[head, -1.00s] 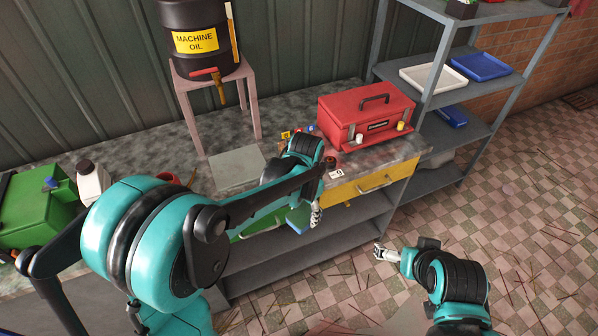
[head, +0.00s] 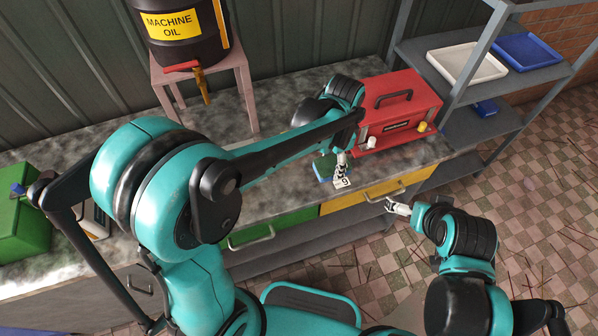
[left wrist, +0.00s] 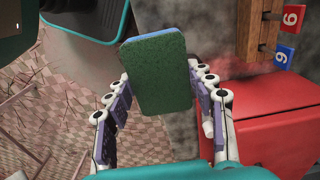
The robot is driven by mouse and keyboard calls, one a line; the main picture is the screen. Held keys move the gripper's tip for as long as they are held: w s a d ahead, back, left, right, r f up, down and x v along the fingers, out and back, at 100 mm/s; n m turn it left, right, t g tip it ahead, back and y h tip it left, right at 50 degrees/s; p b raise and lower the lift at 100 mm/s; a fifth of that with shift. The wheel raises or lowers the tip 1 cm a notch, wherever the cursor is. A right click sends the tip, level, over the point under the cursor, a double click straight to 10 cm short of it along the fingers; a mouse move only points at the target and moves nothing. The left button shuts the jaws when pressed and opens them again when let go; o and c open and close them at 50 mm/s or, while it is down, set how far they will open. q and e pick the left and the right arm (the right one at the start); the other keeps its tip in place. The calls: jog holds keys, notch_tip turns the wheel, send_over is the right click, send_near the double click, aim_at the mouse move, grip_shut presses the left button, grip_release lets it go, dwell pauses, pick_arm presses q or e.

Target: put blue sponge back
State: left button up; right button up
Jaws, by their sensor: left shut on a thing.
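The sponge (left wrist: 155,70) has a green face and a blue edge. In the left wrist view it sits between the fingers of my left gripper (left wrist: 160,88), which is shut on it. In the head view the sponge (head: 324,168) shows beside my left gripper (head: 341,178), above the worktop near its front edge, left of the red toolbox. I cannot tell whether it touches the worktop. My right gripper (head: 398,207) is in front of the yellow drawer, and its finger opening is too small to tell.
The red toolbox (head: 400,112) stands close to the right of my left gripper. A yellow drawer (head: 362,194) and a green drawer (head: 275,229) are below the worktop (head: 270,195). A machine oil drum (head: 180,32) stands behind. Shelves with a white tray (head: 466,64) are right.

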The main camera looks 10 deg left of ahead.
pick_arm(q)
jog(key=b, duration=0.3)
send_over(296, 185)
notch_tip(296, 185, down, 6)
jog(key=shift+d+f, duration=0.1)
jog(key=shift+d, duration=0.05)
notch_tip(296, 185, down, 4)
jog(key=shift+f+b, duration=0.1)
jog(key=shift+b, duration=0.7)
jog(key=shift+s, duration=0.1)
jog(key=o, duration=1.1)
